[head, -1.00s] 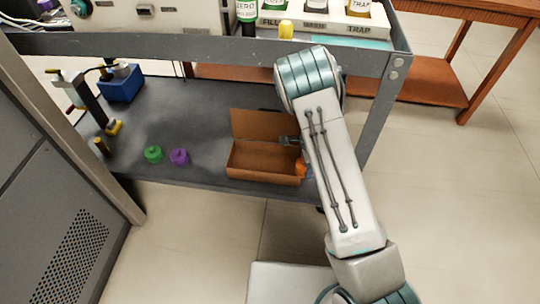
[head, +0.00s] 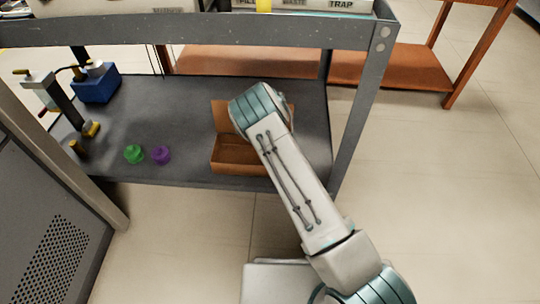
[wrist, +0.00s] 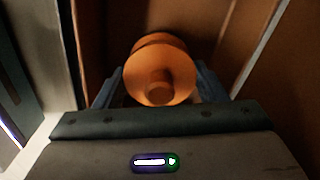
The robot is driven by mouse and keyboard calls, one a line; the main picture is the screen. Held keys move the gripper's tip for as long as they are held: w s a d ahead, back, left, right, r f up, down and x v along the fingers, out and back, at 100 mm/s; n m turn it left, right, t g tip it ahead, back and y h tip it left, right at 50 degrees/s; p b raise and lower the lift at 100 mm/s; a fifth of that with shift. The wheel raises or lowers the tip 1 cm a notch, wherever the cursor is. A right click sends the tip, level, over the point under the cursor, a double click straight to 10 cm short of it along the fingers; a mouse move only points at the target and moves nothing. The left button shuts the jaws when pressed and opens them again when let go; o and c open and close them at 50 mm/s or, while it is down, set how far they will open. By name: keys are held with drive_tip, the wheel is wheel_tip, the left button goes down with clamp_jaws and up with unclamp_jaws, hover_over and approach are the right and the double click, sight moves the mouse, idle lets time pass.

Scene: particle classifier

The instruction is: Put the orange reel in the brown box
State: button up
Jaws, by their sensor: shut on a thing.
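The orange reel (wrist: 160,75) is between the fingers of my gripper (wrist: 158,88) in the wrist view, and the gripper is shut on it. Brown panels of the box show behind and beside the reel. I cannot tell how high the reel is relative to the box floor. In the head view the open brown box (head: 238,169) stands on the dark shelf, near its front right. My arm covers the box's right part and hides the gripper and the reel in that view.
A green reel (head: 134,153) and a purple reel (head: 161,155) sit on the shelf (head: 195,100) left of the box. A blue block (head: 97,83) with a stand is at the far left. The upper deck's edge (head: 200,32) and a grey post (head: 362,110) border the shelf.

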drive_tip(key=shift+f, duration=0.7)
drive_tip(key=shift+f, duration=0.15)
drive_tip(key=o, duration=1.1)
drive_tip(key=shift+c, duration=0.2)
wheel_tip(320, 180, up, 12)
drive_tip(key=p, duration=0.4)
